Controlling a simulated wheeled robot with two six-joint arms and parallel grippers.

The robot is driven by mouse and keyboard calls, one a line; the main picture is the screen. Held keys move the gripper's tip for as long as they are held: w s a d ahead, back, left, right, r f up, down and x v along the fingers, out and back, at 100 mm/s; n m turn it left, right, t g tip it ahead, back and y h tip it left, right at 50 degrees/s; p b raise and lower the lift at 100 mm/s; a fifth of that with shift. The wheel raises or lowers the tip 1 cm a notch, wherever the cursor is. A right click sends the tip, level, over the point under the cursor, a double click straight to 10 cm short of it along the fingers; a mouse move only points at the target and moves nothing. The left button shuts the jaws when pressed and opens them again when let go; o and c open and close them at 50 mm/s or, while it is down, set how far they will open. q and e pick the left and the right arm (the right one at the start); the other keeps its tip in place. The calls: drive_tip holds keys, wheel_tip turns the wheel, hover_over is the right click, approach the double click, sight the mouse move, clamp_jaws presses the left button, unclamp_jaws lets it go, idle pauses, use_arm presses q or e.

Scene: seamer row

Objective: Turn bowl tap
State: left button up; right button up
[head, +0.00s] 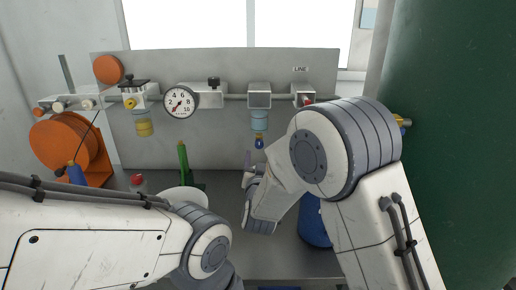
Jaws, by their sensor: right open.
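A grey filter head (259,95) on the pipe along the back panel carries a pale blue bowl (259,120). A small dark blue tap (259,142) hangs under this bowl. My right gripper (249,163) is small in the picture, just below and slightly left of the tap. It is open, and I see nothing between its fingers. I cannot tell whether it touches the tap. My right arm hides the panel to the right of the tap. My left arm crosses the lower left, and its gripper is out of view.
A yellow bowl (143,127), a pressure gauge (181,102) and a valve marked LINE (304,98) sit along the same pipe. An orange reel (58,146) stands left. A green upright item (184,163) and a blue container (314,226) stand on the bench.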

sight(259, 145)
drive_tip(key=w+p, duration=0.1)
drive_tip(key=w, duration=0.6)
drive_tip(key=shift+w, duration=0.2)
clamp_jaws()
